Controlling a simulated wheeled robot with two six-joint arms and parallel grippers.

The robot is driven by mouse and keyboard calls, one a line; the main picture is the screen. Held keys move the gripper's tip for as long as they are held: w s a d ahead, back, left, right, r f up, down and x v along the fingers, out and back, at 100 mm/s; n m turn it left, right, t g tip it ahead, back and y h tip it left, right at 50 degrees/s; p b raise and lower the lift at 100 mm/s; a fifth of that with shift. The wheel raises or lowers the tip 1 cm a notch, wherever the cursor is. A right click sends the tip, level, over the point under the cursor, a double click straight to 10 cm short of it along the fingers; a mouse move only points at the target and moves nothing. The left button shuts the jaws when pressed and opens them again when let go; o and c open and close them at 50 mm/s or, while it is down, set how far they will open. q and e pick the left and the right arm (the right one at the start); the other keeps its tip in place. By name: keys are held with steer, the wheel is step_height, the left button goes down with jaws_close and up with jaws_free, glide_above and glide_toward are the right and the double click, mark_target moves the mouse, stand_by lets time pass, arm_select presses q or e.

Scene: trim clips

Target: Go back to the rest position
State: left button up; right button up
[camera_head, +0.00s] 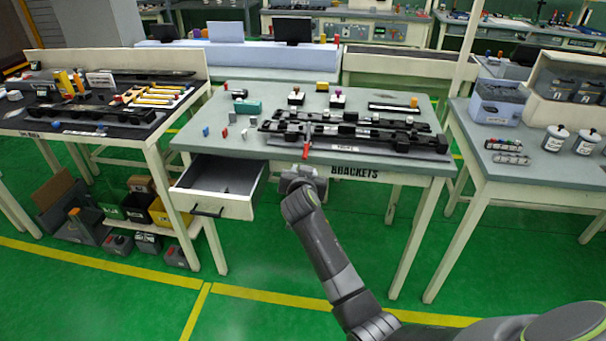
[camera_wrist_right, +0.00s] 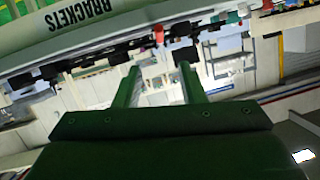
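My right arm (camera_head: 325,245) reaches up from the lower right to the front edge of the middle table (camera_head: 215,145). Its wrist end is in front of that edge, beside the open drawer; the fingers are hard to make out there. In the right wrist view my right gripper (camera_wrist_right: 157,72) has its two fingers well apart with nothing held between them. A red upright piece (camera_head: 307,149) stands just beyond the wrist end; a red piece (camera_wrist_right: 158,35) also shows past the fingers in the wrist view. My left gripper is in neither view.
The drawer (camera_head: 213,206) is pulled out at the table's left front. Black brackets (camera_head: 365,130) and small coloured pieces (camera_head: 225,132) lie on the table. Side tables stand left (camera_head: 90,140) and right (camera_head: 540,180). Green floor is open in front.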

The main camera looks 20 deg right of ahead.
steer(key=s+d+f+n+g+y, duration=0.1)
steer(key=s+f+n+g, duration=0.1)
steer(key=s+f, duration=0.65)
steer(key=s+d+f+n+g+y, duration=0.15)
steer(key=s+f, duration=0.25)
steer(key=f, duration=1)
steer(key=s+f+n+g+y, duration=0.15)
steer(key=s+f, duration=0.45)
steer(key=f, duration=0.6)
steer(key=s+d+f+g, duration=0.1)
steer(key=s+f+g, duration=0.1)
steer(key=s+f, duration=0.7)
steer(key=s+d+f+g, duration=0.15)
steer(key=s+f, duration=0.35)
steer(key=s, duration=0.8)
steer(key=s+f+g, duration=0.2)
steer(key=s, duration=0.8)
steer(key=s+f+n+g, duration=0.1)
steer(key=s+f, duration=0.1)
steer(key=s, duration=0.9)
steer(key=shift+f+g+y, duration=0.3)
steer(key=shift+g+y, duration=0.05)
steer(key=shift+y, duration=0.05)
